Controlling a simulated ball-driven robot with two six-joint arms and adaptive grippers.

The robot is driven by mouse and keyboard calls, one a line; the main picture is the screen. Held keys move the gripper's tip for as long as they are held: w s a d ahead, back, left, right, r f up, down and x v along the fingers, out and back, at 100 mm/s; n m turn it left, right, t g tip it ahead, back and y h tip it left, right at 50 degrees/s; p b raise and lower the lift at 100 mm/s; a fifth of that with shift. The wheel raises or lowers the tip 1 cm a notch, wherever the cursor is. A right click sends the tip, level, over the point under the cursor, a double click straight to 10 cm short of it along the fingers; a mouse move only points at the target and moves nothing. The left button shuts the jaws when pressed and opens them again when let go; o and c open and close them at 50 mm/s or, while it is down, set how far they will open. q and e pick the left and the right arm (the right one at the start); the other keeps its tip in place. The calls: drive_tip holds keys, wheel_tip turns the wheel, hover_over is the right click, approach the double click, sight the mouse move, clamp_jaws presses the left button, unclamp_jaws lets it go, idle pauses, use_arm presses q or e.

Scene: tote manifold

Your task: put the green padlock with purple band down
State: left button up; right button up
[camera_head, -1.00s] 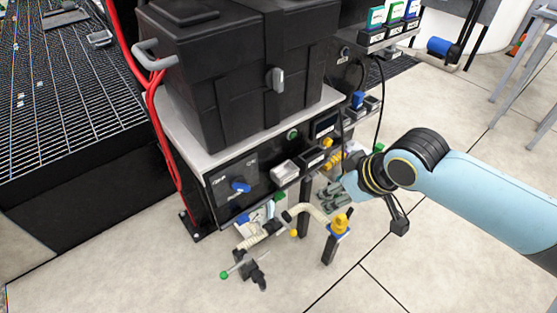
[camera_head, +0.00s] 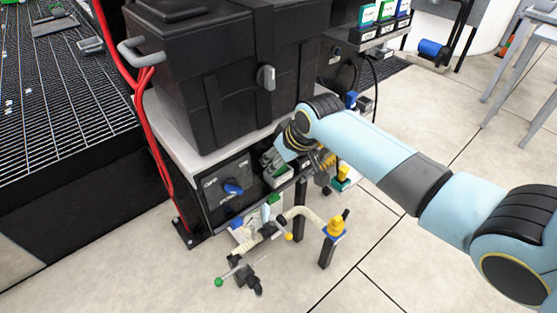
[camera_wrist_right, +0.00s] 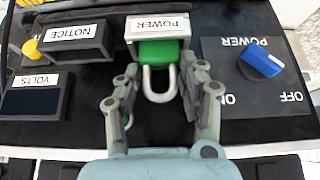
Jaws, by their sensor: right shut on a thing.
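The green padlock (camera_wrist_right: 158,52) shows in the right wrist view with its pale shackle toward me. Its body sits at the mouth of the holder labelled POWER (camera_wrist_right: 157,26), partly under the holder's label; whether it rests on the holder's floor I cannot tell. No purple band is visible. My right gripper (camera_wrist_right: 162,78) has one finger on each side of the padlock and is shut on it. In the head view my right gripper (camera_head: 272,160) is at the front of the black panel, and the padlock is hard to make out there. My left gripper is not in view.
A blue rotary knob (camera_wrist_right: 261,62) is beside the holder. A large black case (camera_head: 215,75) stands above the panel.

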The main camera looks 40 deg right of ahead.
drive_tip(key=o, duration=0.8)
drive_tip(key=shift+f, duration=0.15)
drive_tip(key=o, duration=0.4)
